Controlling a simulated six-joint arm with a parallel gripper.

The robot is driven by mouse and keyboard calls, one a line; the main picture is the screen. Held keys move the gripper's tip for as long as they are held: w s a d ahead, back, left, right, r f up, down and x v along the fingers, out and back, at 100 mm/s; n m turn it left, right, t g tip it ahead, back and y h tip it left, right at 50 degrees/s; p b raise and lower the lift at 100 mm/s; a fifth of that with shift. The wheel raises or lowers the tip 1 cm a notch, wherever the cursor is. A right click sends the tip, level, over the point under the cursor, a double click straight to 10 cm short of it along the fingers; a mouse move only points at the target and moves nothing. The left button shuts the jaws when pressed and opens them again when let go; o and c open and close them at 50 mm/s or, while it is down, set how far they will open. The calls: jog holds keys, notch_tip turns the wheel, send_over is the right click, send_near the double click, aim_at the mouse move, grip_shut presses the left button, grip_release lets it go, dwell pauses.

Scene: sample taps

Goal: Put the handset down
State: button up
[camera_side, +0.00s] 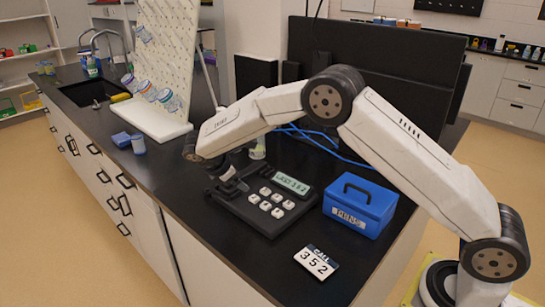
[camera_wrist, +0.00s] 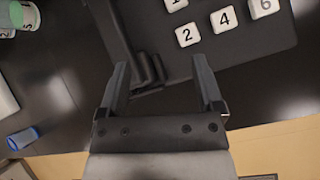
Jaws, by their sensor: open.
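The black desk phone (camera_side: 262,205) stands on the dark counter, with white keys and a lit display that appears to read LAST 352. Its dark handset (camera_side: 229,188) appears to lie along the phone's left side; whether it is fully seated is hard to tell. In the wrist view a long dark bar, probably the handset (camera_wrist: 113,35), runs down to the left finger, beside the phone's keyed face (camera_wrist: 265,42). My gripper (camera_wrist: 160,62) is open, its fingers apart, with the phone's near edge and small dark prongs between them. Nothing is clamped.
A card (camera_side: 317,262) reading CALL 352 lies in front of the phone. A blue PENS box (camera_side: 359,206) stands close on the right. A white pegboard (camera_side: 165,60) with cups stands at the back left, near blue items (camera_side: 121,139). Blue cables (camera_side: 318,145) run behind the phone.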

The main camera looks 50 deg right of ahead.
jog(key=s+r+m+t+y, duration=0.1)
jog(key=s+m+y, duration=0.6)
jog(key=s+m, duration=0.7)
jog(key=s+d+t, duration=0.1)
jog(key=s, duration=1.2)
jog(key=shift+s+r+t, duration=0.25)
jog(key=shift+r+t, duration=0.05)
jog(key=shift+r, duration=0.1)
